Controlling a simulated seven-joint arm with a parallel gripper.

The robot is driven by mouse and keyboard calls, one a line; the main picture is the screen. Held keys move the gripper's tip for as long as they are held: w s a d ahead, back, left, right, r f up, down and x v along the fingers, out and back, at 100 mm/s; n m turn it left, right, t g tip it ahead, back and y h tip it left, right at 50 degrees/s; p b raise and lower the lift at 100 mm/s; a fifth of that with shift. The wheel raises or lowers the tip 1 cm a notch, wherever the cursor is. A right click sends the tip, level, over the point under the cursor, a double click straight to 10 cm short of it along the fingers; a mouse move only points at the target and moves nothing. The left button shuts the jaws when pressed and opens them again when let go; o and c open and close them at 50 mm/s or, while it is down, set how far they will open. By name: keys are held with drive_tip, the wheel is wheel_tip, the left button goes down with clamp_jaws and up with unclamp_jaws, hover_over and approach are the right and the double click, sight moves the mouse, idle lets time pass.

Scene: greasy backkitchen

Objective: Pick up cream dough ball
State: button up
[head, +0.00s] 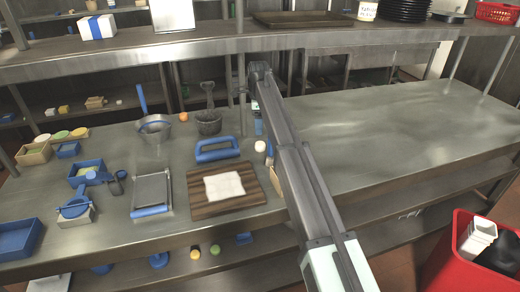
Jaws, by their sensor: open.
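A small cream ball (260,146), which looks like the cream dough ball, sits on the steel counter (360,135) just right of the blue-handled tool and behind the wooden board. My arm crosses the picture close to the ball's right side. My gripper (259,130) hangs from the arm's far end and appears just behind and above the ball in the picture. It is small and partly hidden by my arm. Its jaws are open and I see nothing held. I cannot tell the exact gap between the gripper and the ball.
The wooden board (203,204) bears a white cloth (224,186). The blue-handled tool (217,152) and a dark mortar (208,124) stand nearby. An orange ball (184,118) lies farther back. An overhead shelf (215,47) spans the back. The counter's right side is clear.

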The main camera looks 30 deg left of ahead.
hover_over(260, 148)
drive_tip(key=s, duration=0.1)
wheel_tip(260, 148, down, 5)
drive_tip(key=shift+r, duration=0.1)
drive_tip(key=shift+w+f, duration=0.2)
drive_tip(key=shift+f, duration=1.2)
drive_tip(key=shift+w+f, duration=0.2)
drive_tip(key=shift+f, duration=1.15)
drive_tip(key=c, duration=1.1)
